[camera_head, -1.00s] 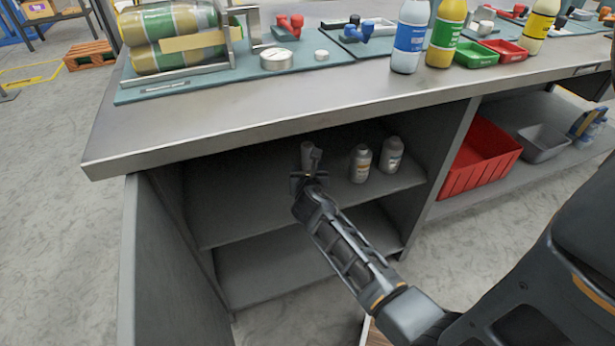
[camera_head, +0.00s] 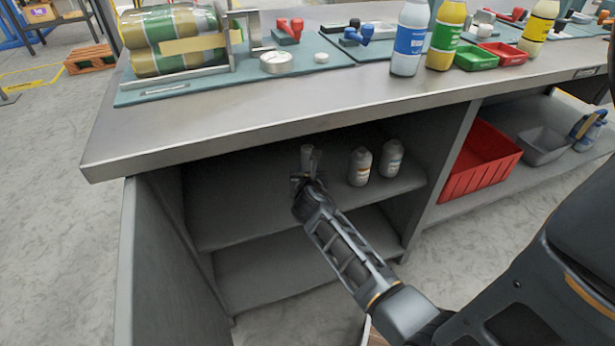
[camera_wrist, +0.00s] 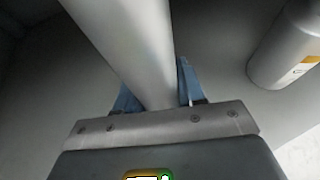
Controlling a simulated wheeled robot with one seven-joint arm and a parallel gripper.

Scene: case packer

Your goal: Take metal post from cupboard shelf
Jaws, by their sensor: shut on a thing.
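The metal post (camera_head: 307,156) is a plain grey cylinder inside the open cupboard (camera_head: 240,190), above its upper shelf. It also fills the middle of the wrist view (camera_wrist: 130,45), where it looks slightly tilted. My gripper (camera_head: 303,179) reaches into the cupboard from the front and is shut on the post. In the wrist view its blue fingertips (camera_wrist: 157,88) show on both sides of the post. The post's lower end is hidden behind my gripper, so I cannot tell whether it touches the shelf.
Two grey-white bottles (camera_head: 360,166) (camera_head: 391,158) stand on the shelf just right of the post. The worktop (camera_head: 290,105) overhangs above. The open door (camera_head: 165,270) is at left, and a red crate (camera_head: 480,165) sits beyond the right divider.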

